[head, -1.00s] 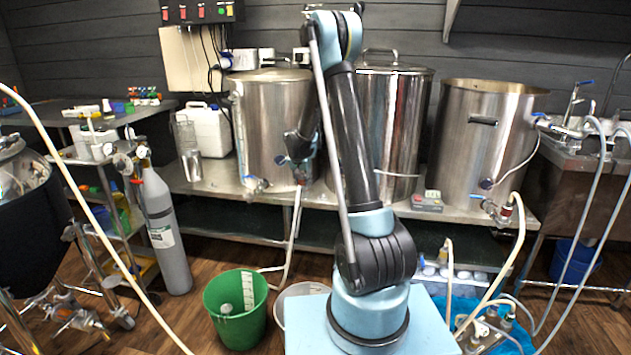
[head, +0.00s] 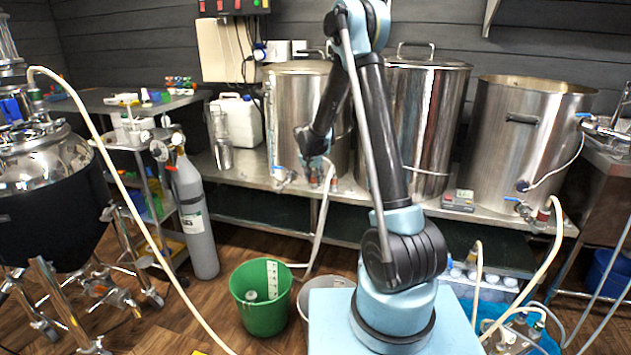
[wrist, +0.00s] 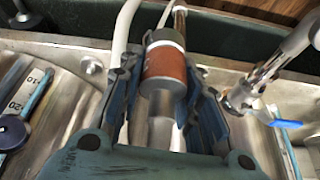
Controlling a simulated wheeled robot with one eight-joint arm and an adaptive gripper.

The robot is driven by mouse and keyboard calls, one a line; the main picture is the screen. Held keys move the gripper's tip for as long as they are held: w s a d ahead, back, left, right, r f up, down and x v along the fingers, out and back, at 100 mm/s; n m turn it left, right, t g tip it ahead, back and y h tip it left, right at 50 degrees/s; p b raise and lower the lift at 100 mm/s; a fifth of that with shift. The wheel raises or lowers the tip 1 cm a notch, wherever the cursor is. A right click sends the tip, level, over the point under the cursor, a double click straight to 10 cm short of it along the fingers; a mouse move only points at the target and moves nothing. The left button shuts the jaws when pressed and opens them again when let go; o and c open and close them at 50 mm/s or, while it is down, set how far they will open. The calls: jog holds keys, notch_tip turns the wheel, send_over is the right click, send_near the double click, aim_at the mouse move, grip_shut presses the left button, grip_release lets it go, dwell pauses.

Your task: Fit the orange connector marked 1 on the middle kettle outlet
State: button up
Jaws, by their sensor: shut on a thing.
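My gripper (wrist: 163,88) is shut on an orange-brown cylindrical connector (wrist: 165,68) in the wrist view. The connector has a pale collar, and a pale hose runs near it; its number is not readable. In the head view my gripper (head: 316,160) hangs in front of the left kettle (head: 295,110), near that kettle's outlet valve (head: 281,176). The middle kettle (head: 432,120) stands behind my arm, and its outlet is hidden or cannot be made out. The wrist view shows a metal valve with a blue handle (wrist: 285,123) to the right, apart from the connector; I cannot tell whose it is.
The right kettle (head: 530,140) has a hose (head: 545,255) at its outlet. A green bucket (head: 262,312) stands on the floor beside a pale bucket. A gas cylinder (head: 197,220) and a dark vessel (head: 45,210) stand left. A small device (head: 458,201) sits on the bench (head: 240,186).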

jog(key=shift+r, duration=0.1)
jog(key=shift+r, duration=2.15)
